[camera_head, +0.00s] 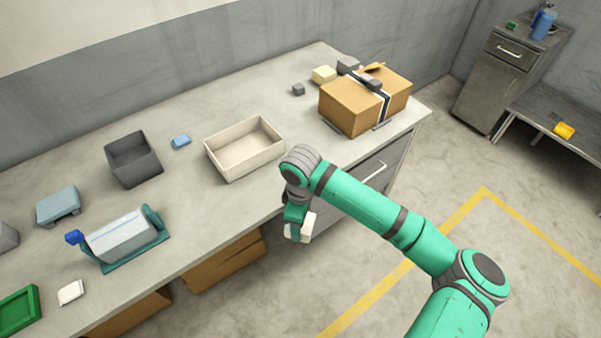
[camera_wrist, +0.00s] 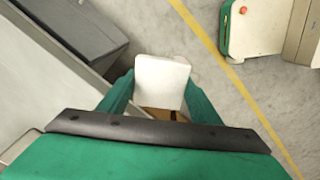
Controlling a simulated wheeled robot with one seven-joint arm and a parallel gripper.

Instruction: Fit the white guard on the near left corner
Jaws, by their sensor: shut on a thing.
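My gripper (camera_head: 297,222) is shut on a white guard (camera_head: 304,228), held in front of the bench's front edge, apart from it. In the wrist view the guard (camera_wrist: 161,80) is a pale, rounded-cornered piece between the two green fingers (camera_wrist: 160,98). A brown cardboard box (camera_head: 346,107) stands at the right end of the bench, with a black and white strap across it and dark grey pieces on and behind its top. The box is well away from my gripper, up and to the right. Its near left corner shows no white piece.
A cream tray (camera_head: 233,175) stands on the bench left of the box. A dark grey bin (camera_head: 128,176), a teal-based device (camera_head: 140,256), a green tray (camera_head: 37,312) and a white flat piece (camera_head: 71,292) are further left.

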